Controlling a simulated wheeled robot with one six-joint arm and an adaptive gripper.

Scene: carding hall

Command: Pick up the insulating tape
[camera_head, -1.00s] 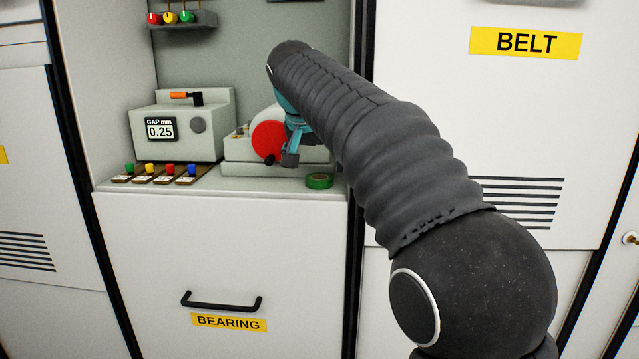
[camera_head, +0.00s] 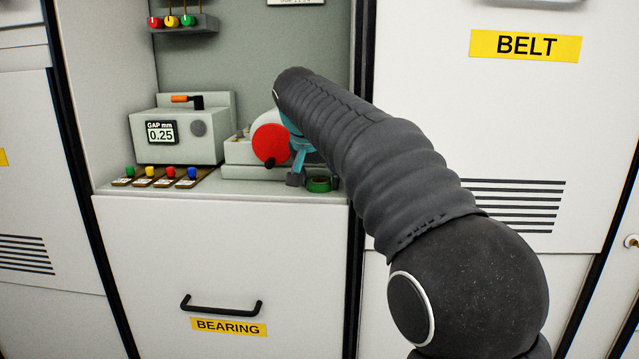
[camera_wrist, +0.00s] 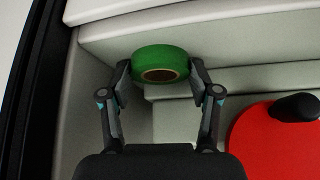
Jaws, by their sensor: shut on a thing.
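The insulating tape is a green roll with a brown core (camera_wrist: 150,62). In the wrist view it sits between my two fingertips, which touch its left and right sides. In the head view the tape (camera_head: 319,184) lies at the right front of the shelf, partly hidden by my gripper (camera_head: 304,182). My gripper also shows in the wrist view (camera_wrist: 160,75), shut on the roll. The roll appears to be at shelf level; I cannot tell whether it touches the surface.
A grey machine with a red disc (camera_head: 270,144) stands just behind and left of the tape. A gap gauge box (camera_head: 178,133) and several small coloured-knob pieces (camera_head: 156,177) are further left. A side wall bounds the shelf at right. A drawer marked BEARING (camera_head: 228,327) is below.

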